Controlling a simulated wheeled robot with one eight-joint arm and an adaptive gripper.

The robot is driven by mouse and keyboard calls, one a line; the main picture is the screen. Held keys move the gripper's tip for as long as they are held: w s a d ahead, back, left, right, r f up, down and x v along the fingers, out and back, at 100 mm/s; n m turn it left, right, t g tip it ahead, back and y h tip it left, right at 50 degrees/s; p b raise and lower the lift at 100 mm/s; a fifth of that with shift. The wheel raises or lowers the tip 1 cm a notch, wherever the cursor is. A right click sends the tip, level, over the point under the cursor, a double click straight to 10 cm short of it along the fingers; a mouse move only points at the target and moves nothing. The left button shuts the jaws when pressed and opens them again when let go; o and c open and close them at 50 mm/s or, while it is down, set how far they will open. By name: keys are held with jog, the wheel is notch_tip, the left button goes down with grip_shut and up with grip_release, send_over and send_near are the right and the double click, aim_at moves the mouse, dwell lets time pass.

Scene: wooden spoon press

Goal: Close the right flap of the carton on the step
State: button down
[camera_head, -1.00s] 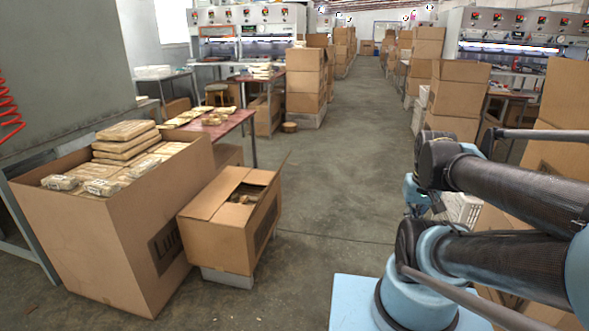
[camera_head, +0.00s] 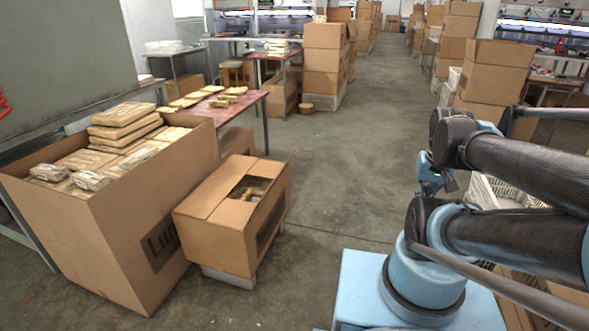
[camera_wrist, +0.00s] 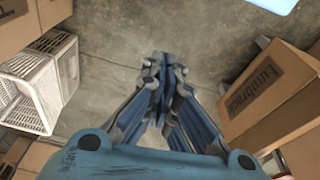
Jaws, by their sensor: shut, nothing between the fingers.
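The carton on the step (camera_head: 222,236) is a small brown box left of centre in the head view, on a low grey step (camera_head: 229,278). Its top is partly covered by a left flap (camera_head: 211,194). A dark opening shows packed goods inside. The right flap (camera_head: 288,164) shows as a thin edge rising at the far right corner, seen nearly edge-on. My gripper (camera_wrist: 163,62) is shut and empty in the wrist view, pointing at bare floor. In the head view it is well to the right of the carton, not touching it.
A large open carton (camera_head: 130,235) filled with wrapped packs stands close left of the small carton. A red table (camera_head: 248,105) is behind. White crates (camera_wrist: 45,75) and boxes are left in the wrist view; a printed carton (camera_wrist: 266,92) is right. The aisle floor (camera_head: 345,150) is clear.

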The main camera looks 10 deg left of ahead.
jog(key=w+a+r+m+y, duration=0.35)
jog(key=w+a+m, duration=0.55)
jog(key=w+a, duration=0.75)
jog(key=w+a+f+m+y, duration=0.1)
jog(key=w+a+f+m, duration=0.2)
jog(key=a, duration=0.6)
jog(key=w+a+f+m+g+y, duration=0.1)
jog(key=w+a+f+m+y, duration=0.1)
jog(key=w+a+f, duration=0.5)
jog(key=w+a+f+m+y, duration=0.1)
jog(key=w+a+f+m, duration=0.4)
jog(key=a+f, duration=0.3)
jog(key=shift+a+f+g+y, duration=0.15)
jog(key=shift+a+g+y, duration=0.2)
jog(key=shift+a, duration=1.75)
